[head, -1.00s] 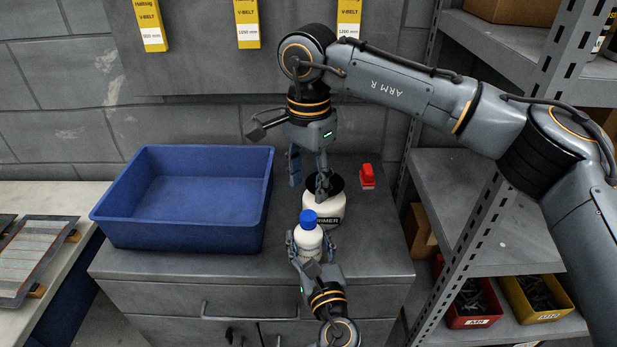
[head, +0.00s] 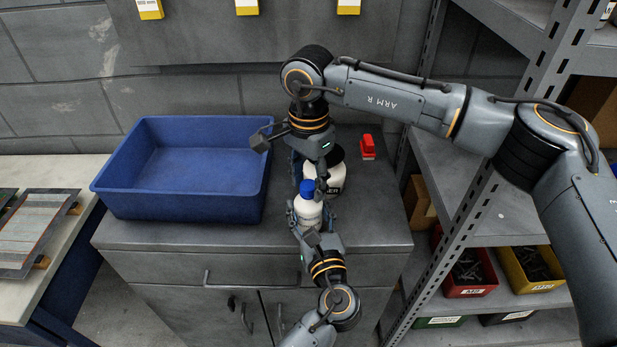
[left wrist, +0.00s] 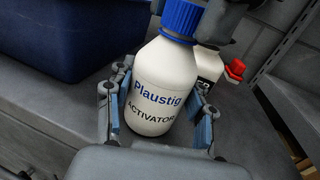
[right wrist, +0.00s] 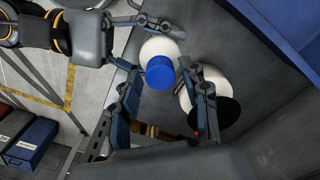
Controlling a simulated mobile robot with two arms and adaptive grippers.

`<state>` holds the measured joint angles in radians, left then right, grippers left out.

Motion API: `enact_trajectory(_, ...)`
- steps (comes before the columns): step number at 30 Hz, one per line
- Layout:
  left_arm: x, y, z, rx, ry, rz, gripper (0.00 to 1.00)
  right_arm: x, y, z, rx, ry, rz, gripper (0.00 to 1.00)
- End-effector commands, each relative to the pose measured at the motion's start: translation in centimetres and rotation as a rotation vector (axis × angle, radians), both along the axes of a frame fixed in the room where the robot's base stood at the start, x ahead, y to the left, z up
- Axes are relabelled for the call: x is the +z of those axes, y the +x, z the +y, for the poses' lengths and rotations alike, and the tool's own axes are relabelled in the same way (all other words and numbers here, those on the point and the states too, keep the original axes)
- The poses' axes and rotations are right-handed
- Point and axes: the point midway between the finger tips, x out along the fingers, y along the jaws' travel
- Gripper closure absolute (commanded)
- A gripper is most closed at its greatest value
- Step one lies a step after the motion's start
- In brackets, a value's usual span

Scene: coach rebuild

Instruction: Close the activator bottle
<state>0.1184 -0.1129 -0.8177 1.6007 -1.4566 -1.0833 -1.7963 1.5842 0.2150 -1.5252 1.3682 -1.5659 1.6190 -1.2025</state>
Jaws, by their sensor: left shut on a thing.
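The activator bottle (head: 308,211) is white with a blue cap (head: 307,189) on its neck. It stands upright near the cabinet's front edge; its label shows in the left wrist view (left wrist: 160,100). I cannot tell how tight the cap is. My left gripper (head: 312,222) is shut on the bottle's body from the front. My right gripper (right wrist: 168,98) hangs from above, close to the cap. Its fingers are apart, and in the right wrist view the blue cap (right wrist: 160,73) shows between them. In the head view the right fingers are partly hidden.
The white primer bottle (head: 333,180), with a black top, stands just behind the activator bottle. A blue bin (head: 128,204) fills the left of the cabinet top (head: 375,225). Metal shelving (head: 468,200) stands at right.

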Motion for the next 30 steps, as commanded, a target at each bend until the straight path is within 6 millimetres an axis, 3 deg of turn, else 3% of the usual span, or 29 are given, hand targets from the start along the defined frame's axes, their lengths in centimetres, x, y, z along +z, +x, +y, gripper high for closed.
enact_trajectory(1,-0.03,0.0,0.01,0.0,0.001,0.0,1.0,0.01,0.0,0.0,0.0,0.0,0.0,0.7)
enact_trajectory(6,-0.04,0.0,0.01,0.0,0.001,0.001,1.0,0.03,0.0,0.0,0.0,0.0,0.0,1.0)
enact_trajectory(13,-0.04,0.0,0.02,0.0,0.0,0.001,1.0,0.02,0.0,0.01,-0.084,0.0,0.0,1.0)
enact_trajectory(30,-0.04,0.0,0.02,0.0,0.001,0.001,1.0,-0.04,0.03,0.06,-1.228,-0.001,0.005,1.0)
